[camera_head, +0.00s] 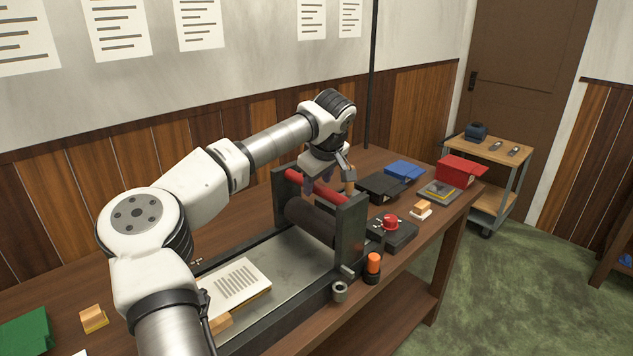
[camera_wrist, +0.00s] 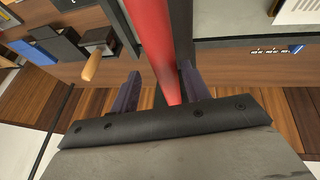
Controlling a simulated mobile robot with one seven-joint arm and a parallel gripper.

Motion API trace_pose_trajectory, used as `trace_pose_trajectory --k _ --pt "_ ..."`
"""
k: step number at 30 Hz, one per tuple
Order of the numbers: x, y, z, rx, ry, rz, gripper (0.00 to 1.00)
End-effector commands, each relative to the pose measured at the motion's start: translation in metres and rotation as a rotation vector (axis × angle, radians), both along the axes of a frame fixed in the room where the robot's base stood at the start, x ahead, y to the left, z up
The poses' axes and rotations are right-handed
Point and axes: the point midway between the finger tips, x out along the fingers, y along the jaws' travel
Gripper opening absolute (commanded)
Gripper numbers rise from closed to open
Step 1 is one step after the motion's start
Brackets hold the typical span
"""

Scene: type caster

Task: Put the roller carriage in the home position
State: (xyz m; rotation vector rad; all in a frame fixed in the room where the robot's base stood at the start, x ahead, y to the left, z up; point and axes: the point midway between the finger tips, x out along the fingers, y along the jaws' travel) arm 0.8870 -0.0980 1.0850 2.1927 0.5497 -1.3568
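The roller carriage (camera_head: 350,235) stands at the right end of the long metal press bed (camera_head: 305,262). It has dark uprights, a dark roller (camera_head: 310,220) and a red bar (camera_head: 316,187) across the top. The red bar also shows in the wrist view (camera_wrist: 152,40). My gripper (camera_head: 318,188) is at the red bar, pointing down. In the wrist view its two purple fingers (camera_wrist: 160,76) stand apart, one on each side of the bar, with gaps visible. The fingers' depth along the bar is hard to tell. No home mark is clear to me.
A printed sheet (camera_head: 238,285) lies on the bed left of the carriage. A black box with a red button (camera_head: 391,222), an orange-topped piece (camera_head: 373,265) and a grey ring (camera_head: 339,291) sit along the front edge. Blue, black and red boxes (camera_head: 458,170) stand farther right.

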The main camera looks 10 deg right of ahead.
Motion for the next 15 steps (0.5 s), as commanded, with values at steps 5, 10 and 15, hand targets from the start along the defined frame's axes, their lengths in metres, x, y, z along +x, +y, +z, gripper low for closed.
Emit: trace_pose_trajectory --k 5,10,15 --pt "-0.001 0.001 -0.001 0.002 0.004 0.001 0.47" --pt "-0.003 0.001 0.002 0.002 0.004 0.0 0.47" --pt "-0.013 -0.001 0.024 0.004 0.002 0.001 0.47"
